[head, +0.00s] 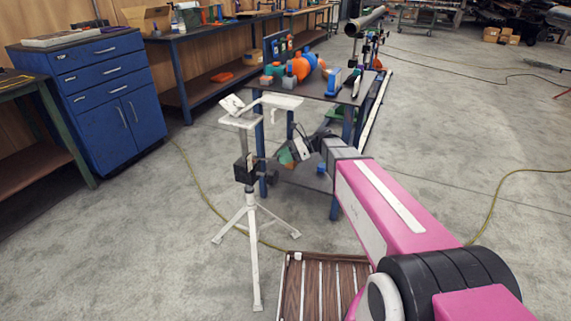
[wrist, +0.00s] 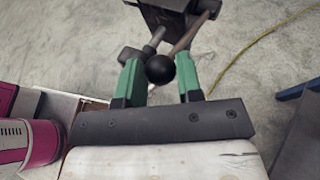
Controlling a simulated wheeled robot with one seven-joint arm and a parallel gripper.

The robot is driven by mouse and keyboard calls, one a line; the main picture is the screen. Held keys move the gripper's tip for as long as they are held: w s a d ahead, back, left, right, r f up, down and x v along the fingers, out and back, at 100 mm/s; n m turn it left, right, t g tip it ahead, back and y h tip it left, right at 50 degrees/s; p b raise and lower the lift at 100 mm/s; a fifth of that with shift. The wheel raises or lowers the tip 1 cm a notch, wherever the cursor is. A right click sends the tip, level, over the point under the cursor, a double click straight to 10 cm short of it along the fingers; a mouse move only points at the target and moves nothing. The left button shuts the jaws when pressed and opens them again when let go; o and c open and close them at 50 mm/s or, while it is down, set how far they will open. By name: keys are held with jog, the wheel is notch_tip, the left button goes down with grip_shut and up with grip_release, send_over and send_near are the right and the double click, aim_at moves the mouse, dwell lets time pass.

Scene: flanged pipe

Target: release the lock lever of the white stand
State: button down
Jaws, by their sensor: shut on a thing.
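The white stand (head: 251,215) stands upright on tripod legs left of centre in the head view, with a dark clamp block (head: 247,169) on its post. In the wrist view the lock lever (wrist: 188,36) is a thin rod ending in a black ball knob (wrist: 160,69). My gripper (wrist: 161,74) has its green fingers on either side of the knob and is shut on it. In the head view my gripper (head: 287,156) is small, just right of the clamp block, and the lever is too small to make out there.
A metal worktable (head: 318,88) with orange bottles and tools stands just behind the stand. A slatted wooden pallet (head: 321,284) lies on the floor in front. A blue cabinet (head: 103,95) is at the left. A yellow cable (head: 192,185) crosses the floor.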

jog(key=shift+w+a+r+h, duration=0.1)
jog(key=shift+a+r+h, duration=0.2)
jog(key=shift+r+h, duration=0.35)
jog(key=shift+w+a+r, duration=0.15)
jog(key=shift+a+r, duration=0.2)
jog(key=shift+r, duration=0.45)
jog(key=c, duration=0.8)
grip_release()
jog(key=v, duration=1)
jog(key=shift+d, duration=0.4)
jog(key=shift+f, duration=0.1)
